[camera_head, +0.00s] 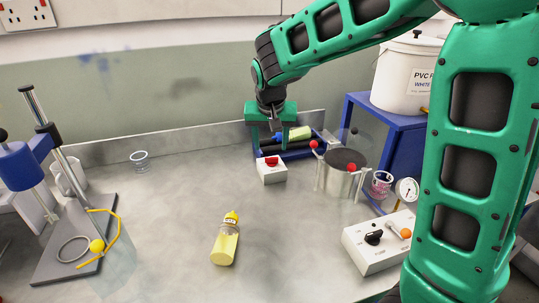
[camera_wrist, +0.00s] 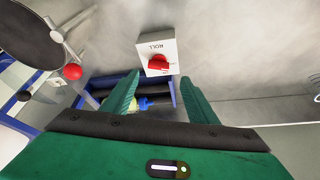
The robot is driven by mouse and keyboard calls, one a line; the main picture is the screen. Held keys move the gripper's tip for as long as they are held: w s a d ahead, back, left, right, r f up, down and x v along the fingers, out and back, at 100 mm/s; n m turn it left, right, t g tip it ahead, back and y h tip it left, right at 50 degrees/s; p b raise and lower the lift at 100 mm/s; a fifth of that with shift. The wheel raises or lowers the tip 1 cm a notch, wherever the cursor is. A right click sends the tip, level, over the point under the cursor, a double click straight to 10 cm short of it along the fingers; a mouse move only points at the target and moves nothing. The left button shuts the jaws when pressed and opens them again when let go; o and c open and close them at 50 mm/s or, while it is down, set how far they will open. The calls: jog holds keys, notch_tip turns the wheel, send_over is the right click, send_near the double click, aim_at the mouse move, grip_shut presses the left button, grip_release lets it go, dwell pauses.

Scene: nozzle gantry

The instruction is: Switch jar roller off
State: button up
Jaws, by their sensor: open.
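The jar roller (camera_head: 300,154) is a blue frame with black rollers at the back of the bench. It also shows in the wrist view (camera_wrist: 172,94), partly hidden by my gripper. A pale yellow-green jar (camera_head: 296,133) lies on it. In front stands a white switch box (camera_head: 272,174) with a red knob (camera_head: 271,161). In the wrist view the box (camera_wrist: 156,45) reads "ROLL" and the red knob (camera_wrist: 159,63) lies just beyond my fingertips. My gripper (camera_head: 269,136) is open and empty, above and behind the box. Its green fingers (camera_wrist: 161,84) are apart and clear of the knob.
A white control box (camera_head: 380,243) sits nearer. A blue stand (camera_head: 400,145) bears a white tub (camera_head: 405,80). Bench left of the switch box is clear.

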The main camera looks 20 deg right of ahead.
aim_at(272, 164)
jog(key=x, duration=0.6)
jog(key=shift+w+d+f, duration=0.1)
jog(key=shift+d+f, duration=0.1)
jog(key=shift+f, duration=0.05)
